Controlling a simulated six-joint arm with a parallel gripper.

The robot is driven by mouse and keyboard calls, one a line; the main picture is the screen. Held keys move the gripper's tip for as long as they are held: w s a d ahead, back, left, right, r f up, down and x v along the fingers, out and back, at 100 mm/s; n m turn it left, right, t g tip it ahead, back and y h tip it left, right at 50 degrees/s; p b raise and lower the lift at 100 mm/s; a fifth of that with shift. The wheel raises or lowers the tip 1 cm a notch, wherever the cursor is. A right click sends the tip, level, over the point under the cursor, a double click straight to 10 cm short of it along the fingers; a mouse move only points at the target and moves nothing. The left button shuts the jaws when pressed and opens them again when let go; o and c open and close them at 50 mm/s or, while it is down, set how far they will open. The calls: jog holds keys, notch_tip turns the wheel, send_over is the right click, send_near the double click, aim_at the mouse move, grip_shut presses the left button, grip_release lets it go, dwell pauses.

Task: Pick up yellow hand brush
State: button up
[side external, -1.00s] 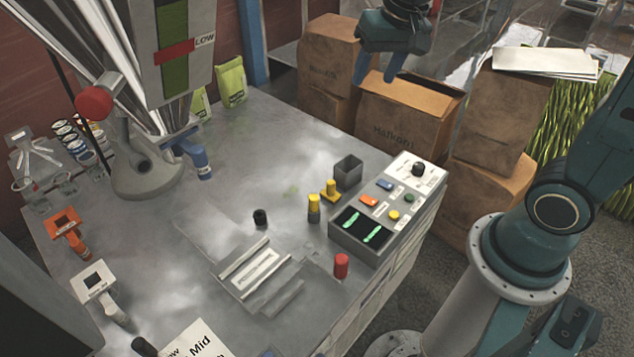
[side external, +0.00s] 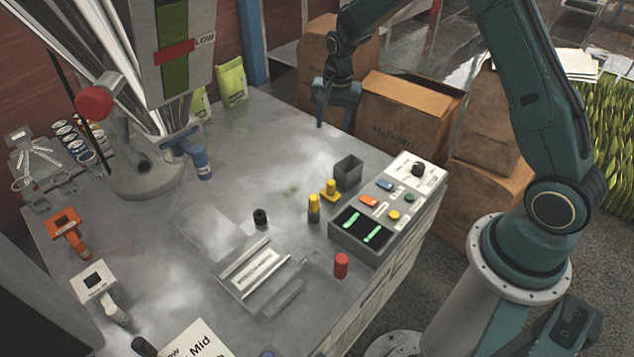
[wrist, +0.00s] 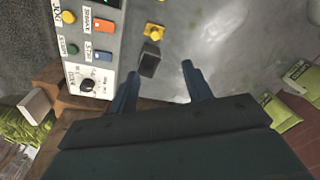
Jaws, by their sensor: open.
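A small yellow piece with an upright knob and flat base (side external: 330,190) stands on the metal table, and a yellow-topped piece with a dark lower part (side external: 313,207) stands just left of it. I cannot tell for sure which is the hand brush. One yellow piece also shows in the wrist view (wrist: 154,31), beyond the dark box. My gripper (side external: 334,122) is open and empty above the table's far right edge, pointing down, behind and apart from both yellow pieces. Its two fingers also show in the wrist view (wrist: 159,72).
A dark open box (side external: 348,171) stands between my gripper and the yellow pieces. The control panel (side external: 383,212) is to its right, with a red knob (side external: 341,265) in front. Cardboard boxes (side external: 403,125) stand behind the table. The table's back middle is clear.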

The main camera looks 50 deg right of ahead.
aim_at(331, 181)
notch_tip(331, 181, down, 12)
jog(key=w+d+m+g, duration=0.1)
jog(key=d+m, duration=0.1)
jog(key=shift+w+d+m, duration=0.2)
jog(key=shift+m, duration=0.1)
jog(key=shift+f, duration=4.25)
jog(key=shift+s+a+f, duration=0.1)
jog(key=shift+a+f, duration=0.05)
jog(key=shift+f, duration=0.65)
jog(key=shift+s+a+f, duration=0.1)
jog(key=shift+a+f, duration=0.05)
jog(key=shift+f, duration=0.65)
jog(key=shift+w+f, duration=0.1)
jog(key=shift+f, duration=0.85)
